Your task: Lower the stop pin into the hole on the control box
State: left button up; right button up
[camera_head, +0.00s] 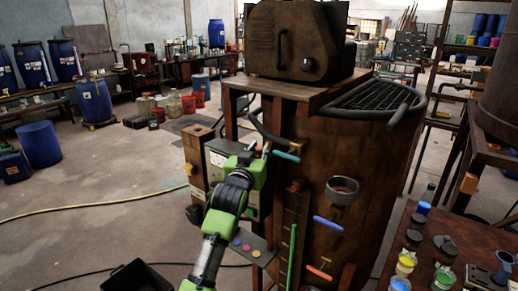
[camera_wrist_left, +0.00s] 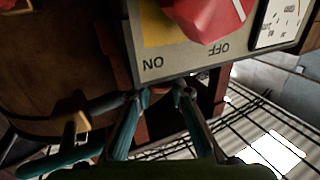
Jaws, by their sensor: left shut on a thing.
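The control box (camera_head: 217,158) stands against the front left of the rusty vat. It is pale-faced, and my left arm covers part of it. In the left wrist view the control box (camera_wrist_left: 190,62) appears upside down, with ON and OFF lettering, a red knob (camera_wrist_left: 208,14) and a white dial (camera_wrist_left: 280,22). My left gripper (camera_head: 263,151) is at the box's right side, and its teal fingers (camera_wrist_left: 160,93) point at the box's edge. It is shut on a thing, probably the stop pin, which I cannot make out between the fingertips. The hole is not discernible. My right gripper is out of view.
A teal-handled lever (camera_head: 286,156) sits just right of my left gripper. The vat (camera_head: 345,150) carries a dark motor housing (camera_head: 297,40) and a grate (camera_head: 375,95). A table (camera_head: 425,228) with jars is at the right. The floor at left has a hose (camera_head: 95,205) and clear room.

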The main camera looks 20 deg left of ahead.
pick_arm(q)
jog(key=shift+f, duration=0.1)
jog(key=o, duration=1)
jog(key=shift+s+d, duration=0.1)
jog(key=shift+s, duration=0.45)
jog(key=s, duration=1.1)
jog(key=shift+w, duration=0.1)
